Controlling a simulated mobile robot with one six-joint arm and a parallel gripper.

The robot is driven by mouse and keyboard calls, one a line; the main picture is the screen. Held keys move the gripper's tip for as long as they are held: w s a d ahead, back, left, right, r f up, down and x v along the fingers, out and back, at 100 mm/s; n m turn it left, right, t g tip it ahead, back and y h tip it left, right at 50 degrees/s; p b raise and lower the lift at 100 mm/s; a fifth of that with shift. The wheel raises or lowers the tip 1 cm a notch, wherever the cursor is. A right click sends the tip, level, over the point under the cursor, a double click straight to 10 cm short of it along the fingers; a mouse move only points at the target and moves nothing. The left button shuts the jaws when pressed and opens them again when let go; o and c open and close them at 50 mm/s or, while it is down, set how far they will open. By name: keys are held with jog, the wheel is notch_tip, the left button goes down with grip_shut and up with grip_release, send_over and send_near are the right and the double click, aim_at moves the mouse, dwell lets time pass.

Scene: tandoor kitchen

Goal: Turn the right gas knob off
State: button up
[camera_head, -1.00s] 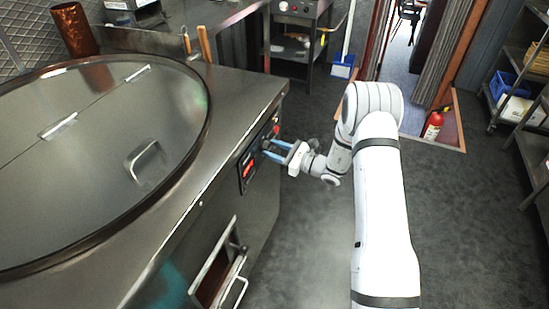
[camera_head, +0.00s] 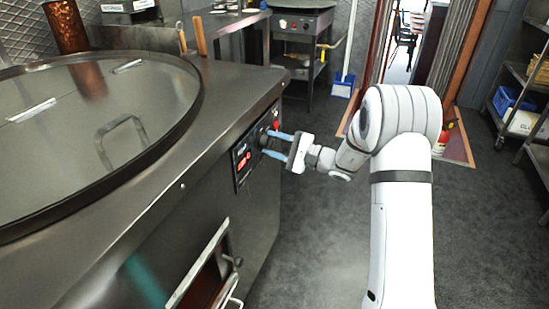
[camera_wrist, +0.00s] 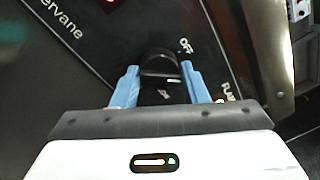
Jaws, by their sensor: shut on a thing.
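The right gas knob (camera_wrist: 160,68) is black and round, on a black control panel (camera_wrist: 105,50) with white lettering. "OFF" is printed to its upper right and another partly hidden label to its lower right. My gripper (camera_wrist: 161,84) has its two blue fingers on either side of the knob and is shut on it. In the head view my gripper (camera_head: 269,143) reaches the panel on the oven's front from the right. The knob is mostly hidden by the fingers there, and I cannot tell its exact setting.
A red display (camera_head: 243,161) lies left of the knob and a red button (camera_head: 276,125) just beyond it. The steel oven top (camera_head: 215,108) overhangs the panel. An open hatch (camera_head: 205,280) is below.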

jog(key=n+b, duration=0.2)
jog(key=b, duration=0.1)
jog(key=f+n+b, duration=0.1)
jog(key=n+b, duration=0.1)
jog(key=b, duration=0.2)
jog(key=shift+f+n+g, duration=0.1)
jog(key=shift+n+g, duration=0.2)
jog(key=shift+n, duration=0.1)
jog(key=n+b, duration=0.2)
jog(key=b, duration=0.2)
jog(key=shift+n+b, duration=0.3)
jog(key=shift+n, duration=0.1)
jog(key=shift+r+n+g+b, duration=0.3)
jog(key=shift+n+g+b, duration=0.1)
jog(key=shift+b, duration=0.25)
jog(key=shift+r, duration=0.1)
jog(key=o, duration=0.7)
jog(key=shift+o, duration=1.2)
jog(key=shift+r, duration=0.1)
